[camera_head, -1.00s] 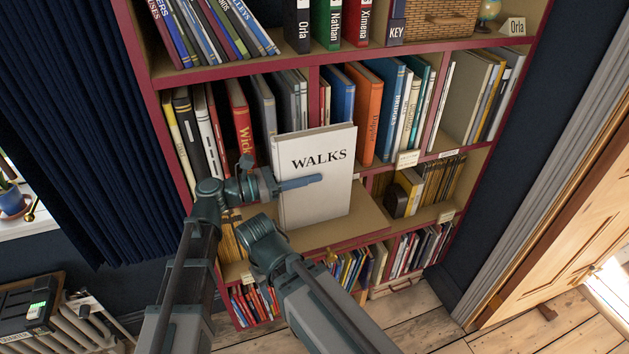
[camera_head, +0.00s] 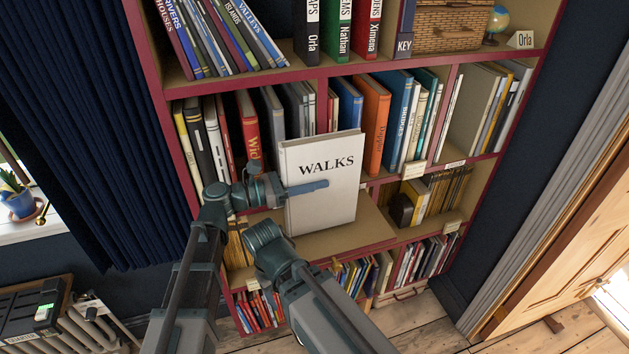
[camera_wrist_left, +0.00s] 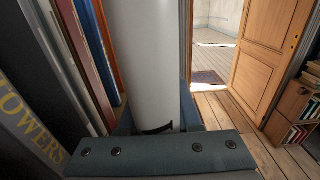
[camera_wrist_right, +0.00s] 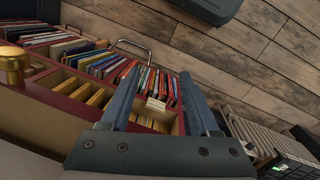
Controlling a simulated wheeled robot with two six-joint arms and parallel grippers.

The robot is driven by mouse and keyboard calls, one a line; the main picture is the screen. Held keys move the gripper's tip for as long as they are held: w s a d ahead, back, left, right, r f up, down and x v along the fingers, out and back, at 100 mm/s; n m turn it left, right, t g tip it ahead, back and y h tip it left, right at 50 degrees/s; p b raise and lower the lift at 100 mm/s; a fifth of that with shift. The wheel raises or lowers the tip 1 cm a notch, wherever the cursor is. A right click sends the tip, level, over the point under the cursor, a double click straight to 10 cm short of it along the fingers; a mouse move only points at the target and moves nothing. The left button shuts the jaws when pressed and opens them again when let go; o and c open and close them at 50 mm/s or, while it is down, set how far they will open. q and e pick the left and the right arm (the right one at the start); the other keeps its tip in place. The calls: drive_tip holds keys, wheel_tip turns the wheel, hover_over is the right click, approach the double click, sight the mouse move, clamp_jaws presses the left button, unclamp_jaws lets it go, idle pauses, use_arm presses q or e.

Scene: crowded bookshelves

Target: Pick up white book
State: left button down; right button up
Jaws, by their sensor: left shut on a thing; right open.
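The white book (camera_head: 322,205), with "WALKS" on its cover, is upright in front of the bookshelf in the head view. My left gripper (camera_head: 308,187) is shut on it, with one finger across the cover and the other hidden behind. In the left wrist view, the white book (camera_wrist_left: 147,60) stands between the two fingers. My right gripper (camera_wrist_right: 160,100) is open and empty in the right wrist view, facing the lower shelves. In the head view my right arm is below the book, its fingers hidden.
The bookshelf (camera_head: 320,72) is crowded, with an orange book (camera_head: 375,125) and blue books behind the white one. A bare shelf board (camera_head: 345,238) lies below the book. A wooden door (camera_head: 570,240) is at right, a dark curtain (camera_head: 75,130) at left.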

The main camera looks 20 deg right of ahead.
wheel_tip(320, 180, up, 9)
drive_tip(key=p, duration=0.8)
drive_tip(key=shift+f, duration=0.15)
